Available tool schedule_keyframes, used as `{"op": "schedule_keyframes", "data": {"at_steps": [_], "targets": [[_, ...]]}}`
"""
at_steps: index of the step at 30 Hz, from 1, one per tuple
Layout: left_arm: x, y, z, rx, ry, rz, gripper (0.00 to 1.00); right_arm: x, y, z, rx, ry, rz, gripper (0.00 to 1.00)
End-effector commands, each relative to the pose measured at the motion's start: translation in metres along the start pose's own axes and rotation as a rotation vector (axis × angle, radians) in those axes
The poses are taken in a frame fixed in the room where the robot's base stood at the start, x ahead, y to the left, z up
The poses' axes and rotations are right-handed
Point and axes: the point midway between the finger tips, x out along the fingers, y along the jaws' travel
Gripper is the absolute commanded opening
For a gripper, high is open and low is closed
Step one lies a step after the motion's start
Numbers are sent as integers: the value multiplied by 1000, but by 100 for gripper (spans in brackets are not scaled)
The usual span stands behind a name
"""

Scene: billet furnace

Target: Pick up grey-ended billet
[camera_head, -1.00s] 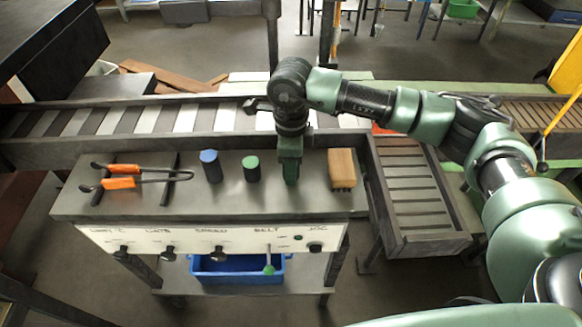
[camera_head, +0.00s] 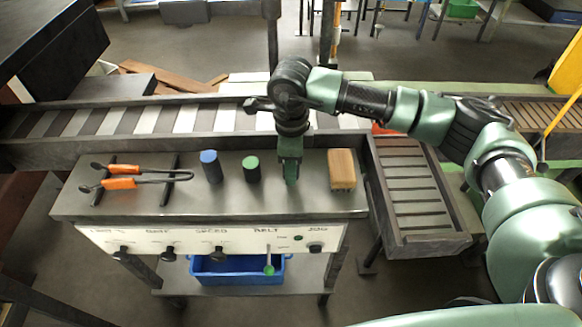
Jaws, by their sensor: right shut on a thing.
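My right gripper (camera_head: 290,176) points straight down at the bench top, between the green-ended billet and the wooden block. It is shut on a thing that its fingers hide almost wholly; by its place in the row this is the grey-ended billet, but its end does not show. The blue-ended billet (camera_head: 210,168) and the green-ended billet (camera_head: 251,170) stand upright on the bench to the left of the gripper, apart from it. My left gripper is not in view.
The bench (camera_head: 225,203) also holds orange-handled tongs (camera_head: 122,183) at left and a wooden block (camera_head: 342,169) just right of the gripper. A slatted chute (camera_head: 410,180) stands at right. A blue bin (camera_head: 238,272) sits below.

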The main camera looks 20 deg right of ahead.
Motion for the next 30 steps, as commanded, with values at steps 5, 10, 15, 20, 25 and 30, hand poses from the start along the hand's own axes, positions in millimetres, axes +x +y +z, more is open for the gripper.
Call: {"op": "schedule_keyframes", "data": {"at_steps": [5,10,15,20,25,30], "targets": [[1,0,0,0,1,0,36,-3,0,0,0,-2,-2,0],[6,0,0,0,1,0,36,-15,-1,1,0,-2,-3,0],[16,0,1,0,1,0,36,-45,-1,1,0,-3,-6,0],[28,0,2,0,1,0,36,-89,-1,1,-2,-5,-7,0],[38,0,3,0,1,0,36,-136,-1,1,0,-4,-6,0],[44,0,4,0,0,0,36,-172,0,1,0,-3,-4,0]]}}
